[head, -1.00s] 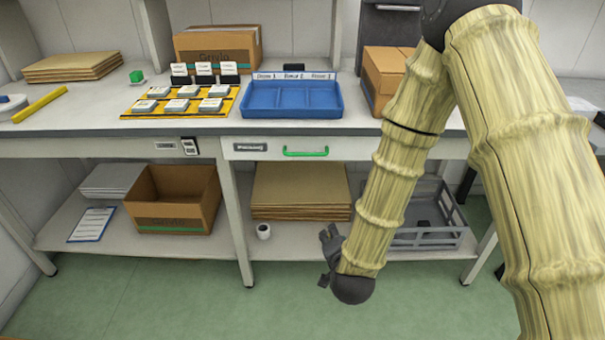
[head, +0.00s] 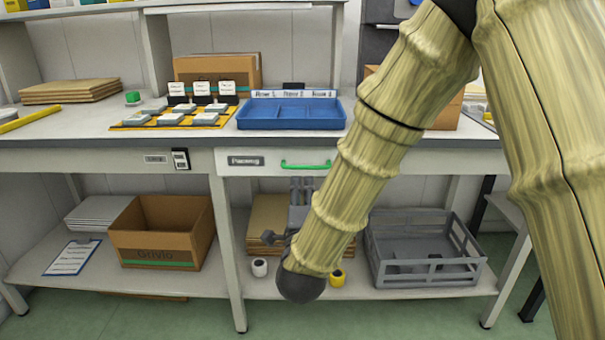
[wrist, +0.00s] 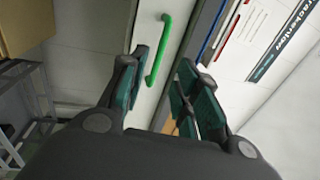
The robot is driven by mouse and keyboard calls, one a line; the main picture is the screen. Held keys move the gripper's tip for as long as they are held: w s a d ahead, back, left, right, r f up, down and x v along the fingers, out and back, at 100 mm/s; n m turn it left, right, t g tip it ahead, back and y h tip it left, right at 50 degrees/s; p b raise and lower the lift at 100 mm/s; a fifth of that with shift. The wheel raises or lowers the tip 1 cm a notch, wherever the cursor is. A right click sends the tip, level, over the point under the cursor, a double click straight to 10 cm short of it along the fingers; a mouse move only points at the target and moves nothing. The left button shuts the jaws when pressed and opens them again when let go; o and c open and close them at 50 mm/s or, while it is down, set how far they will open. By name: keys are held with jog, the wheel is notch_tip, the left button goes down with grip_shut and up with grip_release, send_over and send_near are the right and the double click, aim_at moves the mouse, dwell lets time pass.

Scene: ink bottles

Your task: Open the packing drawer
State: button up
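The packing drawer (head: 262,162) is shut under the bench top, with a label at its left and a green bar handle (head: 304,165). My gripper (head: 302,187) is just below the handle in the head view, partly hidden by my arm. In the wrist view my gripper (wrist: 162,61) is open, its dark green finger pads apart and empty. The green handle (wrist: 158,48) shows in the gap between the fingers, closer to the left finger. I cannot tell how far ahead of the fingertips it is, and no grip on it shows.
A blue tray (head: 290,114) stands on the bench above the drawer. Below are an open cardboard box (head: 163,236), a grey crate (head: 424,250), a white roll (head: 259,267) and a yellow roll (head: 337,278). A bench leg (head: 227,255) stands left of my arm.

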aim_at(303, 168)
jog(key=w, duration=0.3)
jog(key=w+r+b, duration=0.1)
jog(key=w, duration=0.2)
jog(key=w+b, duration=0.1)
jog(key=w, duration=0.2)
jog(key=shift+w+r, duration=0.3)
jog(key=shift+r, duration=0.1)
jog(key=shift+c, duration=0.2)
grip_shut()
